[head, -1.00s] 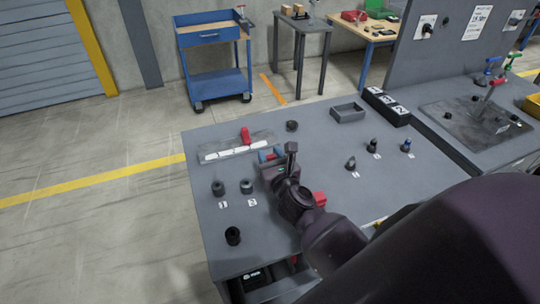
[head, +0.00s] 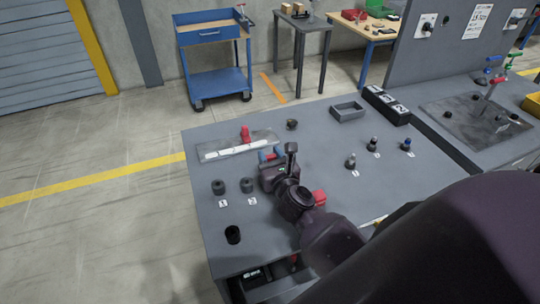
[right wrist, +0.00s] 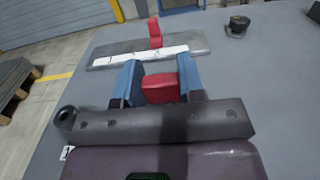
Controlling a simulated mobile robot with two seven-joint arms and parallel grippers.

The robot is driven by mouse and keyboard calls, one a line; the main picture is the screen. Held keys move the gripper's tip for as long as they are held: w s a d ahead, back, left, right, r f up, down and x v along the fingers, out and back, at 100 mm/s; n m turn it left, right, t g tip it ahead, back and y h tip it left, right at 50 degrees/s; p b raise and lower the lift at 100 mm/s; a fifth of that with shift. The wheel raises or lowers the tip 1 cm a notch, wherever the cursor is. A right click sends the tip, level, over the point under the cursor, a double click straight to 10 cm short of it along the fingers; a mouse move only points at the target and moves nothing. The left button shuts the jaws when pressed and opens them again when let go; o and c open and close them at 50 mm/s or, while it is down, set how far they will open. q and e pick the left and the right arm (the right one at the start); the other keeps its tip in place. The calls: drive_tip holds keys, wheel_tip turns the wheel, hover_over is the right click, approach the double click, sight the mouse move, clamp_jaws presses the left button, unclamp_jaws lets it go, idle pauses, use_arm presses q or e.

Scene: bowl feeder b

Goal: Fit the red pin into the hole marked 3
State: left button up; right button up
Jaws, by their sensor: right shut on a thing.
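My right gripper (head: 270,156) has blue fingers, shut on a red block-like piece, which shows between them in the right wrist view (right wrist: 160,87). I take it for the red pin; its lower end is hidden. The gripper is just beside the near right end of a grey plate (head: 264,136) with a row of white labels. A second red piece (head: 245,133) stands upright at that plate's back edge, apart from the gripper; it also shows in the right wrist view (right wrist: 155,32). The label numbers there are too small to read, and I cannot make out hole 3. My left gripper is not in view.
Dark round sockets (head: 218,187) (head: 247,185) by labels 1 and 2, and a black cup (head: 233,234), stand front left. A dark round part (head: 292,124) lies behind the gripper. Small pegs (head: 351,162) and a grey tray (head: 347,111) are to the right. The table between is clear.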

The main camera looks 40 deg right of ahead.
drive_tip(key=shift+f, duration=0.25)
idle(0.8)
drive_tip(key=shift+f, duration=0.2)
idle(0.7)
drive_tip(key=shift+f, duration=0.1)
idle(0.5)
drive_tip(key=shift+f, duration=0.15)
idle(0.6)
drive_tip(key=shift+f, duration=0.15)
idle(0.7)
drive_tip(key=shift+s+f, duration=0.15)
drive_tip(key=shift+f, duration=0.25)
idle(0.4)
drive_tip(key=shift+r, duration=0.1)
drive_tip(key=shift+r, duration=0.2)
idle(0.7)
